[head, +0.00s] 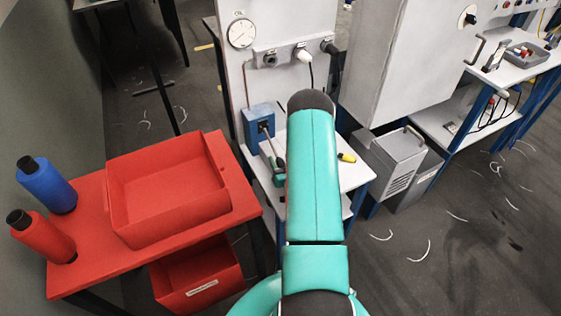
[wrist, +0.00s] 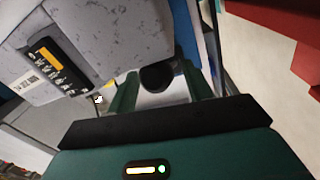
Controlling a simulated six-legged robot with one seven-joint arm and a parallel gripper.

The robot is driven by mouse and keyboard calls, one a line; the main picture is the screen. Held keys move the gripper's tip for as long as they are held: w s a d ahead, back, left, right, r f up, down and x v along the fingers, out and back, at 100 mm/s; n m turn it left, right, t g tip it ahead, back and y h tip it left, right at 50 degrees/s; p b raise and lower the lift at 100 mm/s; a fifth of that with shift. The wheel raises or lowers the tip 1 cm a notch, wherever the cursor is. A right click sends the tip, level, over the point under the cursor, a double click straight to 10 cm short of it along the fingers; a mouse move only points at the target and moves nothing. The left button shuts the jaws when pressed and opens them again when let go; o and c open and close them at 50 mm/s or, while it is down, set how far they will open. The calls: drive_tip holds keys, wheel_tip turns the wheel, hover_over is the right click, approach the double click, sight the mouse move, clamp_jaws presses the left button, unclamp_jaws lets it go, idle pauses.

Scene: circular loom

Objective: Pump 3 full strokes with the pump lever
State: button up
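The pump is a blue box (head: 259,120) at the foot of the light panel in the head view. Its pump lever (head: 268,142), a thin grey rod, slopes down from the box's front toward the lower right. My gripper (head: 279,170) is at the lever's lower end, partly hidden behind my teal arm. In the wrist view, the lever's black rounded end (wrist: 157,77) lies between the two green fingers of my gripper (wrist: 160,82). The fingers appear to touch it on both sides, with no clear gap. The rest of the lever is hidden in the wrist view.
A round gauge (head: 241,33) and sockets are on the panel above. A yellow-and-black tool (head: 346,157) lies on the bench right of my arm. A red table (head: 90,250) with a red bin (head: 220,160) and spools stands left. A grey machine (wrist: 85,40) shows close by.

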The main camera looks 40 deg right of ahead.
sight(274, 148)
drive_tip(key=shift+a, duration=0.1)
drive_tip(key=v, duration=1.4)
drive_tip(key=shift+w+d+f+y, duration=0.25)
drive_tip(key=shift+w+d+y, duration=0.05)
drive_tip(key=shift+d, duration=0.2)
drive_tip(key=shift+w+d+f+y, duration=0.1)
drive_tip(key=shift+w+d+y, duration=0.1)
drive_tip(key=shift+d+y, duration=0.1)
drive_tip(key=w+d, duration=0.1)
drive_tip(key=w, duration=0.4)
drive_tip(key=w+d+n+y, duration=0.1)
drive_tip(key=w+d, duration=0.1)
drive_tip(key=w, duration=0.2)
drive_tip(key=w+d+n+t, duration=0.1)
drive_tip(key=w, duration=0.4)
drive_tip(key=shift+w+d+r+y, duration=0.3)
drive_tip(key=shift+d+r+y, duration=0.05)
drive_tip(key=shift+r+y, duration=0.05)
